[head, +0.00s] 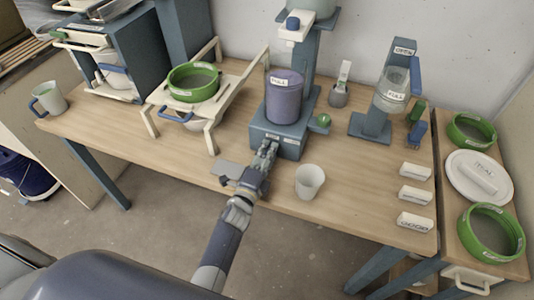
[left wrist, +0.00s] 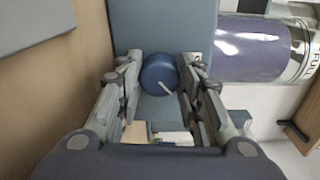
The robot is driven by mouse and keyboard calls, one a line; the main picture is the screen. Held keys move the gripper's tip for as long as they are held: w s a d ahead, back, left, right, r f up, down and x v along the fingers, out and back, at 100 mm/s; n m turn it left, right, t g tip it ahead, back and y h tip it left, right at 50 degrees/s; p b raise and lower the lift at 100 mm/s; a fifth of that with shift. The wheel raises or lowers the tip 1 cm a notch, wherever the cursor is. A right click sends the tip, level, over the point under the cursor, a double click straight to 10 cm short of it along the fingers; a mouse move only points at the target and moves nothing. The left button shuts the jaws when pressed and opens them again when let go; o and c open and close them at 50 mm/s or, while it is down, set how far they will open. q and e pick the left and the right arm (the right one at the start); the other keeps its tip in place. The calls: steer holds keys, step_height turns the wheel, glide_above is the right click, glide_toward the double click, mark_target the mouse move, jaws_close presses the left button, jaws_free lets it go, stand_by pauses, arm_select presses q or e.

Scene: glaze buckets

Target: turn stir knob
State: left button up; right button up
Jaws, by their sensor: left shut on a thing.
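The stir knob (left wrist: 159,74) is a round blue knob with a white pointer line, on the front of the blue-grey mixing stand. In the left wrist view it sits between the fingertips of my left gripper (left wrist: 158,72), which is shut on it. In the head view my left gripper (head: 265,157) is at the front of the stand's base (head: 290,147) and hides the knob. A purple-grey bucket (head: 284,100) labelled FULL stands on the base; part of it shows in the left wrist view (left wrist: 250,50). My right gripper is not in view.
A white cup (head: 309,182) stands right of my left gripper, near the table's front edge. A flat grey plate (head: 230,169) lies to its left. A green knob (head: 323,120) sticks out from the stand's right. White labelled blocks (head: 413,195) line the table's right side.

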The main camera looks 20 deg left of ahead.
arm_select(q)
steer(key=shift+r, duration=0.15)
steer(key=o, duration=1.1)
steer(key=shift+w, duration=0.1)
steer(key=shift+c, duration=0.2)
steer(key=shift+s+a, duration=0.2)
steer(key=shift+s, duration=3.55)
